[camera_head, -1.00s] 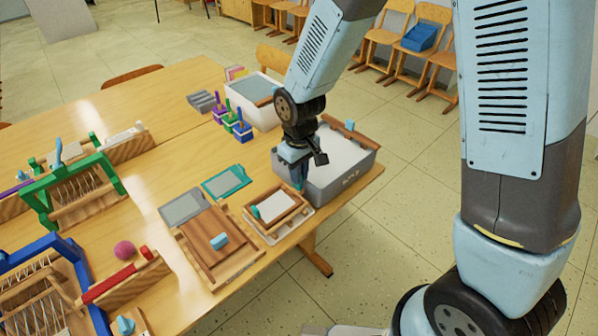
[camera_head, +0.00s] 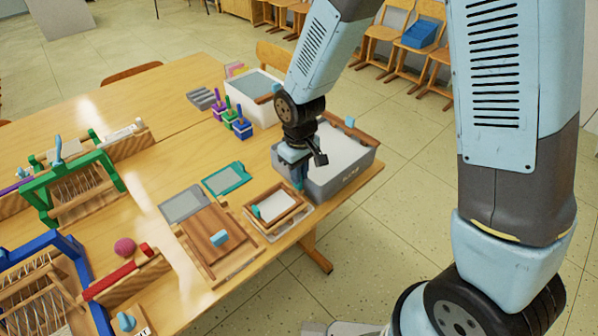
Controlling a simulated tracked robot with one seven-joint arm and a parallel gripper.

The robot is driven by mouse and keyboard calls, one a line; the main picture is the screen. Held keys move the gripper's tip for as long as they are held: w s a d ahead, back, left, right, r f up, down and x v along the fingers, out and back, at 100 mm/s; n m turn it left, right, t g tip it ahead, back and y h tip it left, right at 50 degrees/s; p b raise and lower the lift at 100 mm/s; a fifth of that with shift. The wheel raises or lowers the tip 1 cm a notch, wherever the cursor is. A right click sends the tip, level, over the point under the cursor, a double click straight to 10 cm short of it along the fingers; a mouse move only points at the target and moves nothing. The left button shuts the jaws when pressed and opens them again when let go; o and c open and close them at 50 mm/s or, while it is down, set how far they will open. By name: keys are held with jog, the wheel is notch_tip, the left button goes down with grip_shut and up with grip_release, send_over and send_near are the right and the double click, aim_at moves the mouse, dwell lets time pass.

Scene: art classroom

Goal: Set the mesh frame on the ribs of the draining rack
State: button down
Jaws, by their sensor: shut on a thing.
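A pale tray-like base (camera_head: 270,238) shows under the frame, perhaps the draining rack. Its ribs are not visible, and I cannot tell whether the frame touches it.
The grey basin (camera_head: 343,182) with pale contents stands right behind my gripper. A wooden board (camera_head: 205,240) with a blue grip lies left of the frame, with grey and green sheets (camera_head: 227,179) behind. Looms crowd the left. Floor lies beyond the table's right edge.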

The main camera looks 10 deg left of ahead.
jog(key=shift+f, duration=0.45)
dwell(0.6)
jog(key=c, duration=1.1)
grip_release()
jog(key=shift+o, duration=0.2)
jog(key=shift+w+r, duration=0.15)
jog(key=shift+r, duration=0.4)
notch_tip(320, 180, up, 13)
jog(key=shift+f, duration=0.2)
jog(key=shift+s, duration=0.2)
